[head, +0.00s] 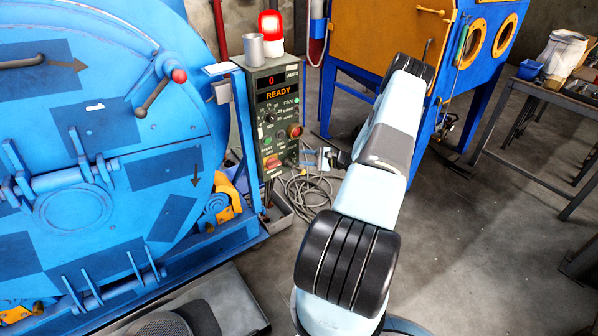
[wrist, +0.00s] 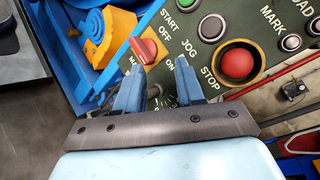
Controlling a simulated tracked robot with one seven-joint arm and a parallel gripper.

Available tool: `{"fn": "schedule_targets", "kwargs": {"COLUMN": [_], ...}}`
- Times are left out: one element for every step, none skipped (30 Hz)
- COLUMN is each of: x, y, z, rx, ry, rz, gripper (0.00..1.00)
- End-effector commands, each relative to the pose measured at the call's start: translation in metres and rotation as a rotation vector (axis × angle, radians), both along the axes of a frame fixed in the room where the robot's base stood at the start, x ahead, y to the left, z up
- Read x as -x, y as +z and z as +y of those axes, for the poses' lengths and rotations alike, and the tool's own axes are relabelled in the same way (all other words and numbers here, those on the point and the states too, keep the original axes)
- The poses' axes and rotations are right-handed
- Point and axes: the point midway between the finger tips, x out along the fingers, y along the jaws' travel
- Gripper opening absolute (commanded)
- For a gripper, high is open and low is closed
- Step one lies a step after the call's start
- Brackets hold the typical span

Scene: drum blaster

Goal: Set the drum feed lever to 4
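The control box (head: 277,140) stands right of the blue drum machine, its display showing 0 and READY. My gripper (head: 312,158) is at the box's lower right side in the head view. In the wrist view my gripper (wrist: 158,85) is open, its two blue fingers apart in front of the box's green face (wrist: 195,65). A small grey rod-like piece and pale marks show between the fingers; I cannot tell whether this is the drum feed lever or whether it is touched. No lever labelled drum feed is readable. A red OFF/ON switch (wrist: 143,50) sits just beyond the fingers.
A red stop button (wrist: 238,63) and green start button (wrist: 189,22) are near the fingers. A red-knobbed handle (head: 160,92) is on the blue drum door (head: 100,120). Cables (head: 303,190) lie below the box.

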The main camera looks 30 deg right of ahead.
Motion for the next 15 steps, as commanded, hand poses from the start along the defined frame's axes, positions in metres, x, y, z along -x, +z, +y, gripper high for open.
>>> {"fn": "schedule_targets", "kwargs": {"x": [0.005, 0.008, 0.011, 0.014, 0.016, 0.020, 0.023, 0.026, 0.029, 0.032, 0.034, 0.038, 0.040, 0.042, 0.043], "y": [-0.019, -0.028, -0.040, -0.049, -0.058, -0.070, -0.079, -0.087, -0.097, -0.104, -0.111, -0.118, -0.123, -0.128, -0.132], "z": [-0.009, -0.014, -0.020, -0.025, -0.029, -0.035, -0.039, -0.042, -0.047, -0.050, -0.052, -0.056, -0.058, -0.059, -0.061], "rx": [-0.029, -0.041, -0.059, -0.074, -0.086, -0.103, -0.115, -0.127, -0.141, -0.149, -0.158, -0.169, -0.174, -0.180, -0.185], "ry": [-0.044, -0.068, -0.102, -0.127, -0.153, -0.186, -0.211, -0.233, -0.264, -0.283, -0.301, -0.324, -0.338, -0.351, -0.365], "rz": [-0.003, -0.007, -0.011, -0.013, -0.016, -0.022, -0.023, -0.026, -0.030, -0.033, -0.035, -0.037, -0.038, -0.039, -0.041], "gripper": [0.38, 0.38, 0.38, 0.38, 0.38, 0.38, 0.38, 0.38, 0.38, 0.38, 0.38, 0.38, 0.38, 0.38, 0.38]}}
